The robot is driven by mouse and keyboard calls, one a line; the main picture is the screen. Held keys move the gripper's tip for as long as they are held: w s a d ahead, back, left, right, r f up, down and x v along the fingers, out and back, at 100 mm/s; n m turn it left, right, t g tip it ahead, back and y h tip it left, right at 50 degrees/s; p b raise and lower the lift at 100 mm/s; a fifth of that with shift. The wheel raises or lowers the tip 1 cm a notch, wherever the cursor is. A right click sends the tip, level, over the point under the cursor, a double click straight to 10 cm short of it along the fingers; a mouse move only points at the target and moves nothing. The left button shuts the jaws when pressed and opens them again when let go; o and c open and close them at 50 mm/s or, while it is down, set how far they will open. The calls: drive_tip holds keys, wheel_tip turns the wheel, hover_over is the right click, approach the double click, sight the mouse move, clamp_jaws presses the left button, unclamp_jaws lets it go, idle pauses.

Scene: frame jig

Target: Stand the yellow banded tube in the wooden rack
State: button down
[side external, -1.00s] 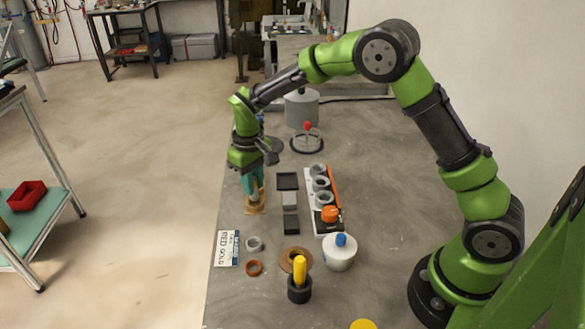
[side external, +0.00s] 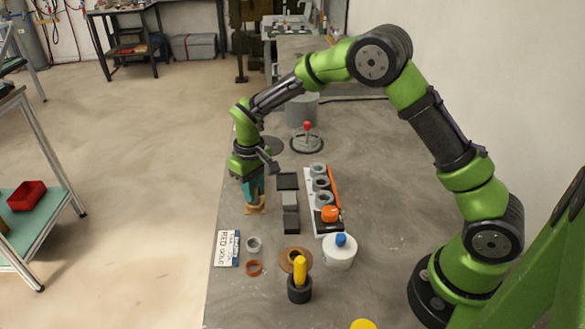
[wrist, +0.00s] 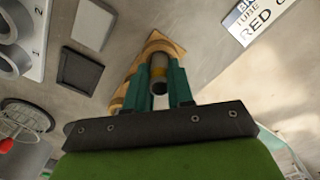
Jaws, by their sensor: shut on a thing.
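My gripper (side external: 253,188) points down over the wooden rack (side external: 255,210) near the table's left edge. In the wrist view its teal fingers (wrist: 160,90) are shut on the tube (wrist: 158,74), a dark grey cylinder with a yellow band and an open end facing the camera. The rack's triangular wooden part (wrist: 165,44) shows behind the tube. In the side view the fingers hide most of the tube. I cannot tell whether its lower end is inside the rack.
Close right stand a dark tray (side external: 288,181), a black block (side external: 291,219) and a white ring holder (side external: 311,205). Nearer the camera are a label card (side external: 227,249), a grey ring (side external: 254,244), a red-brown ring (side external: 254,268) and a white blue-topped pot (side external: 339,256). The far left table edge is clear.

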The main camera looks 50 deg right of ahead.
idle(0.3)
drive_tip(key=c, duration=0.8)
unclamp_jaws()
drive_tip(key=shift+o, duration=0.2)
drive_tip(key=shift+r, duration=0.7)
drive_tip(key=shift+r, duration=3.55)
